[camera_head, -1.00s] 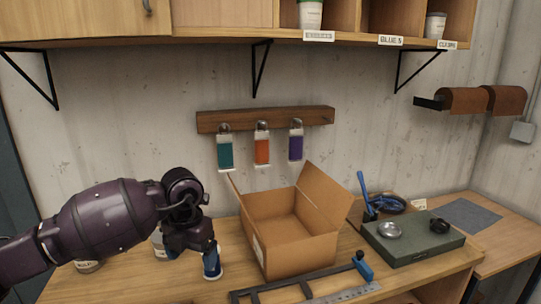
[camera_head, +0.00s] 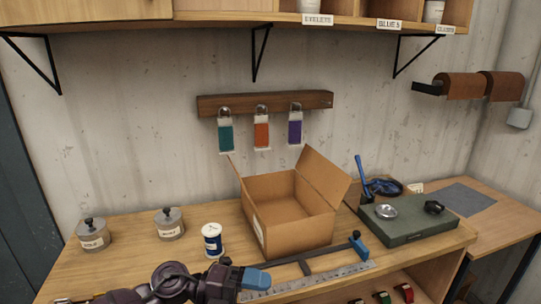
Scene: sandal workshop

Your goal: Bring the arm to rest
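My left arm lies low along the bottom edge in the head view, over the front of the workbench (camera_head: 130,245). The can stands upright on the bench, apart from the gripper. My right gripper is not in view.
An open cardboard box (camera_head: 290,215) stands mid-bench, with a steel ruler (camera_head: 315,281) in front. Two lidded grey jars (camera_head: 93,235) (camera_head: 169,224) stand at left. A green case (camera_head: 410,222) with small items is at right. Tags (camera_head: 262,133) hang on the wall rack.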

